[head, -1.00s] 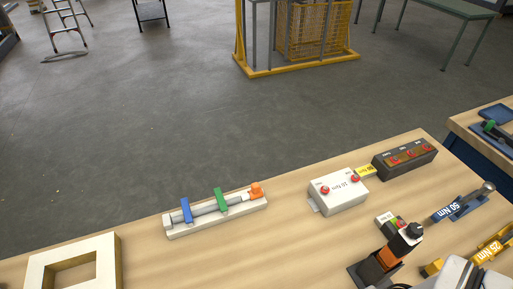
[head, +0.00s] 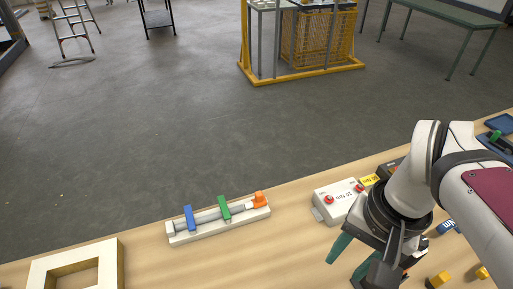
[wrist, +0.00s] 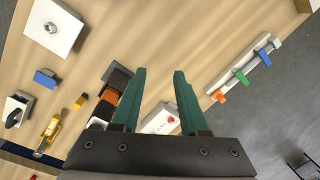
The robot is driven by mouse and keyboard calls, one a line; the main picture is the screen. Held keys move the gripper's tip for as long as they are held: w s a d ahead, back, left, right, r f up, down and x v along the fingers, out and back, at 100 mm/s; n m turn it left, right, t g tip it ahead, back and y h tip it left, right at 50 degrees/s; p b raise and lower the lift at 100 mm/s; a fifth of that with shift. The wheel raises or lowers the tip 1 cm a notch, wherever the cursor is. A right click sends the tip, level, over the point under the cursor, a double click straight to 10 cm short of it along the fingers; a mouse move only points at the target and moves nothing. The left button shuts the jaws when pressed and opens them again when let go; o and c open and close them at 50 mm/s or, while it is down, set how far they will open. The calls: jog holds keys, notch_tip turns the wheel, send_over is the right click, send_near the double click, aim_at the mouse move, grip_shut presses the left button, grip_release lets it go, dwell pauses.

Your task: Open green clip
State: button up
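The green clip (head: 224,208) sits across a grey rod on a white base (head: 225,224), between a blue clip (head: 190,217) on the left and an orange end piece (head: 259,199) on the right. The green clip also shows in the wrist view (wrist: 240,76), at the right. My gripper (head: 347,262) is to the right of the rod fixture in the head view, apart from it. In the wrist view my gripper (wrist: 159,72) has its two green fingers spread with nothing between the tips.
A white box with red buttons (head: 338,203) stands between the fixture and my arm, close to my gripper. A pale square frame (head: 75,268) lies at the front left.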

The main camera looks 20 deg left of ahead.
jog(key=shift+o, duration=0.7)
jog(key=w+a+r+n, duration=0.1)
jog(key=w+a+n, duration=0.2)
jog(key=w+a, duration=0.3)
jog(key=shift+w+a+r, duration=0.15)
jog(key=shift+w+r, duration=0.1)
jog(key=shift+w, duration=0.65)
jog(key=n+h, duration=0.1)
jog(key=n, duration=0.7)
send_over(223, 205)
notch_tip(223, 205, down, 9)
jog(key=shift+t, duration=0.3)
notch_tip(223, 205, down, 14)
jog(key=shift+r, duration=0.25)
jog(key=shift+f, duration=0.65)
grip_shut()
